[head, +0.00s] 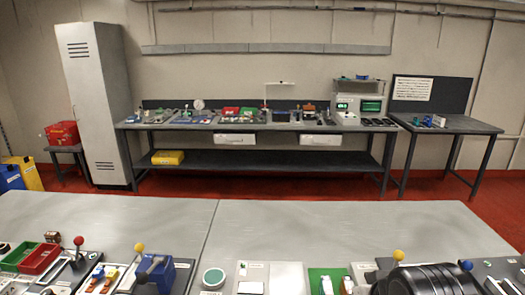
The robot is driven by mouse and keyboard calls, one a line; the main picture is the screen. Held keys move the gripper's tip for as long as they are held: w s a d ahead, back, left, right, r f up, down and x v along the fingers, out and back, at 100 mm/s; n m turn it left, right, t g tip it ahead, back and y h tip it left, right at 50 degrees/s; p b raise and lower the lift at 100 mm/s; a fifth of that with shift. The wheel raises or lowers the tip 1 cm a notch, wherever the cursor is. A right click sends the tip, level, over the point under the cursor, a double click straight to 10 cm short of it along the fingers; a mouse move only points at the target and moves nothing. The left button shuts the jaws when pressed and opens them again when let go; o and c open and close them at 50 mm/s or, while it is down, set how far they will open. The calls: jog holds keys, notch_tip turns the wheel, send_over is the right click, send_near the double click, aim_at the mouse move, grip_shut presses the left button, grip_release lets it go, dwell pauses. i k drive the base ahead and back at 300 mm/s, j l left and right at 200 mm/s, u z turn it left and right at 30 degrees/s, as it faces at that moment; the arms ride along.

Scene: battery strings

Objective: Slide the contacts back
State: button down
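No part can be named for certain as the contacts. At the front left, small orange and white pieces (103,279) sit on a board, beside a blue block (155,270). At the front right, a green plate (327,280) carries a white upright piece and a red-and-white piece. A dark ribbed rounded part of my arm stands at the bottom right and hides what lies behind it. My gripper's fingers do not show.
Levers with red (78,241), yellow (139,247) and blue (466,265) knobs rise along the near bench (215,222). Green (17,257) and red (40,260) bins stand at left. The bench's far half is bare. Behind a red floor stands a loaded workbench (250,128).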

aim_at(383, 264)
jog(key=k+l+z, duration=0.1)
jog(key=l+z, duration=0.5)
jog(key=z, duration=0.15)
jog(key=l+z, duration=0.35)
